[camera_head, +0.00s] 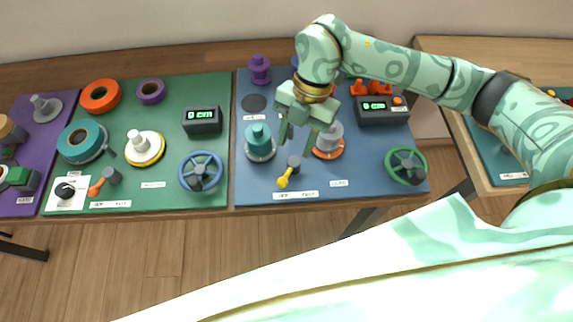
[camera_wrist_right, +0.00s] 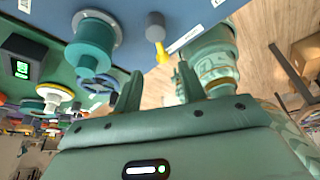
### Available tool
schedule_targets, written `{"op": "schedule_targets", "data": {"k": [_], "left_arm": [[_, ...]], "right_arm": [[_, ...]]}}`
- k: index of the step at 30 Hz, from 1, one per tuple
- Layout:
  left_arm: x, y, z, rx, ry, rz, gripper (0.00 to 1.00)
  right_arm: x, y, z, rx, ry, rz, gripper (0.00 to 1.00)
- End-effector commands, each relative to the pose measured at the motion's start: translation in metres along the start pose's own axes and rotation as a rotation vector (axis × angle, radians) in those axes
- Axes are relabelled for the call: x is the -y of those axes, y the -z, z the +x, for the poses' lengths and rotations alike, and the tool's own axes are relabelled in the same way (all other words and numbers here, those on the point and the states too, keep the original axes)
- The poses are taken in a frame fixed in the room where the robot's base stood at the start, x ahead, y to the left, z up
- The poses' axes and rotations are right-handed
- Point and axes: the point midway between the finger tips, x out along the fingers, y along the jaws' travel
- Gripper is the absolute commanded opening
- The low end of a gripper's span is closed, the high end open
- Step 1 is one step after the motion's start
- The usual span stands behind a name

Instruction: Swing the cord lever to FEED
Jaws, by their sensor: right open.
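A lever with a grey hub (camera_head: 294,162) and a yellow handle (camera_head: 284,181) stands near the front edge of the blue panel. Its handle points down-left, toward the left part of a white label strip (camera_head: 295,195) that seems to read OFF at left and FEED at right. My right gripper (camera_head: 299,138) is open and empty, just behind and above the lever. In the right wrist view the yellow handle (camera_wrist_right: 162,52) lies just beyond and between the open fingertips (camera_wrist_right: 160,72), apart from them. My left gripper is not in view.
A teal spool (camera_head: 259,142) stands left of the lever and a grey spool on an orange base (camera_head: 328,142) right of it. A green handwheel (camera_head: 406,165) sits further right. The green panel at left has another lever, with an orange handle (camera_head: 96,188).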

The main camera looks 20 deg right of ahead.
Motion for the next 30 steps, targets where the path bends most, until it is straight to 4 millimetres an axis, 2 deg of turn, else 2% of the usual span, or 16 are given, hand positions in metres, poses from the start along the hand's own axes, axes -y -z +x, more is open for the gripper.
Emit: {"op": "schedule_targets", "data": {"k": [1,3,9,15,23,26,27,28,30], "left_arm": [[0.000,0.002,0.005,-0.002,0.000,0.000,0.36],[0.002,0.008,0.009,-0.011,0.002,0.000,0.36],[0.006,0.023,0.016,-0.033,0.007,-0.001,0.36],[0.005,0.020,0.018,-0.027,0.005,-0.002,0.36],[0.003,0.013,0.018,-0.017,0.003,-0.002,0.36],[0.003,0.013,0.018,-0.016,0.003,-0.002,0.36],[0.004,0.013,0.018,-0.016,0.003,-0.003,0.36],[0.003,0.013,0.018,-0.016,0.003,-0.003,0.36],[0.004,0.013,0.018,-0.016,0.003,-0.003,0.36]], "right_arm": [[0.000,0.000,0.017,-0.006,0.003,-0.001,0.41],[0.001,0.000,0.033,-0.005,0.003,-0.001,0.41],[0.000,0.000,0.069,-0.003,0.000,-0.001,0.41],[0.000,0.001,0.083,-0.002,-0.002,-0.002,0.41],[0.000,0.001,0.084,-0.001,-0.002,-0.002,0.41],[0.000,0.001,0.083,-0.001,-0.002,-0.002,0.16],[0.000,0.001,0.083,-0.001,-0.002,-0.002,0.05],[0.000,0.001,0.083,-0.001,-0.002,-0.002,0.00],[0.000,0.001,0.083,-0.001,-0.002,-0.002,0.00]]}}
